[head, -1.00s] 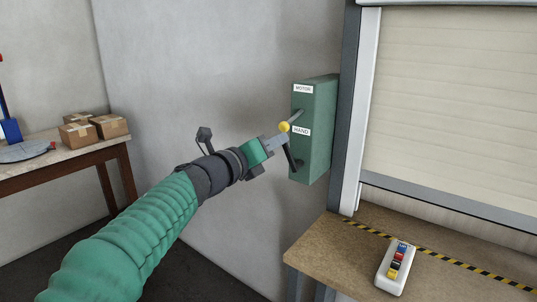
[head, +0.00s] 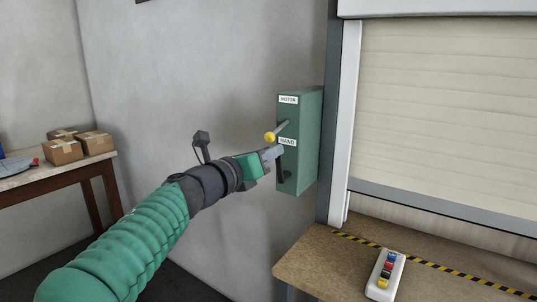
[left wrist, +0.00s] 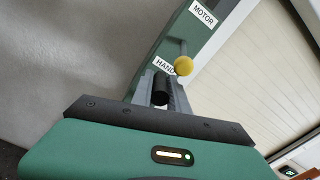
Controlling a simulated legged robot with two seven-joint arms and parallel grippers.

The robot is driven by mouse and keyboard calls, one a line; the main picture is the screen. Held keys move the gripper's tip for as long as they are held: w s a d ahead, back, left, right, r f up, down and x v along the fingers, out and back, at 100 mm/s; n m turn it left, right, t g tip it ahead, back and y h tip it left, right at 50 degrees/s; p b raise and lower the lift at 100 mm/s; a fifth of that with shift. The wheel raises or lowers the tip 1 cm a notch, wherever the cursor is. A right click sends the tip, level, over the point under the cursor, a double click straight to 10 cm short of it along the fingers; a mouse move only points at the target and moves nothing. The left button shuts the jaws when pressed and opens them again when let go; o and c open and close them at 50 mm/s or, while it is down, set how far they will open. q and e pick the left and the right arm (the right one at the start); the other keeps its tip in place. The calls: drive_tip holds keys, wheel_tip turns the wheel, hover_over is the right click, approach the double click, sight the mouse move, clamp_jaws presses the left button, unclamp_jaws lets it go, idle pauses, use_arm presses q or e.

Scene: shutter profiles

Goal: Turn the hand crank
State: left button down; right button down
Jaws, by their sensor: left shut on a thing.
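The hand crank (head: 281,172) is a black arm low on the face of a green drive box (head: 309,140), beside the shutter. My left gripper (head: 275,153) is shut at the upper end of the crank. In the left wrist view its fingers (left wrist: 163,97) are around the black crank grip (left wrist: 161,87). A lever with a yellow knob (head: 270,137) sits just above the gripper, by the HAND label (head: 287,142). The MOTOR label (head: 288,99) is higher up. The beige shutter (head: 445,110) is partly lowered, its bottom bar above the counter. My right gripper is not in view.
A wooden counter (head: 318,262) with a yellow-black striped line lies under the shutter. A white control box with coloured buttons (head: 384,277) rests on it. A table (head: 60,182) with cardboard boxes (head: 80,146) stands at the left. The wall between is clear.

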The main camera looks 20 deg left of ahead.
use_arm(q)
drive_tip(key=c, duration=1.3)
unclamp_jaws()
drive_tip(key=shift+f, duration=0.35)
drive_tip(key=shift+r, duration=0.1)
drive_tip(key=shift+s, duration=0.1)
drive_tip(key=shift+s+a+r, duration=0.1)
drive_tip(key=shift+s+a, duration=0.15)
drive_tip(key=shift+s, duration=0.1)
drive_tip(key=b+v, duration=0.4)
drive_tip(key=v, duration=1.1)
drive_tip(key=shift+s, duration=0.35)
drive_tip(key=shift+a, duration=0.1)
